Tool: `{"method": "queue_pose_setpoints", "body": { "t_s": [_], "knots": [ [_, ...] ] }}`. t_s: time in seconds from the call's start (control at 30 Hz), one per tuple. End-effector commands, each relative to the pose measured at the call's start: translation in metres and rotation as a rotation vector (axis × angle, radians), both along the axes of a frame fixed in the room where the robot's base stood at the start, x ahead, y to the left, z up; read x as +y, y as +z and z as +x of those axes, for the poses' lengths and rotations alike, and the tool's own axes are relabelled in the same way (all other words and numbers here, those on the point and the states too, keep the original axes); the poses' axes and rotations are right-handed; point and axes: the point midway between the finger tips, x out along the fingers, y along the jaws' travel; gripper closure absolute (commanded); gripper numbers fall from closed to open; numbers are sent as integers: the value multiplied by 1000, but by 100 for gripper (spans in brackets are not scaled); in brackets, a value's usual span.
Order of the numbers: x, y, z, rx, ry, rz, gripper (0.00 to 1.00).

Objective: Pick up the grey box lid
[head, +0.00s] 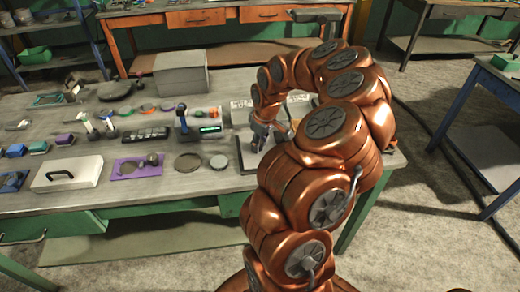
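A pale grey, flat slab with a dark curved handle, which looks like the box lid (80,180), lies at the front left of the workbench in the head view. A larger plain grey box (180,78) stands at the back of the bench; I cannot tell whether its top is a separate lid. My gripper (258,143) points down over the right part of the bench, well to the right of both. It is small and partly hidden by my arm, so its fingers cannot be made out.
The workbench (150,198) holds several small tools, a purple tray (138,166), round discs (188,162) and a device with a green display (209,129). A dark-edged board (246,160) lies under my gripper. Another table (495,85) stands at right.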

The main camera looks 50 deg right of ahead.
Motion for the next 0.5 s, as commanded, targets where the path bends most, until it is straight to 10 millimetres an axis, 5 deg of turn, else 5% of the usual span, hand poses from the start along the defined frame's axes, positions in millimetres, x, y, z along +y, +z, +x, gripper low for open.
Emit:
{"method": "queue_pose_setpoints", "body": {
  "t_s": [0.3,0.5],
  "knots": [
    [0,0,0,0,0,0,100],
    [0,0,0,0,0,0,100]
  ]
}}
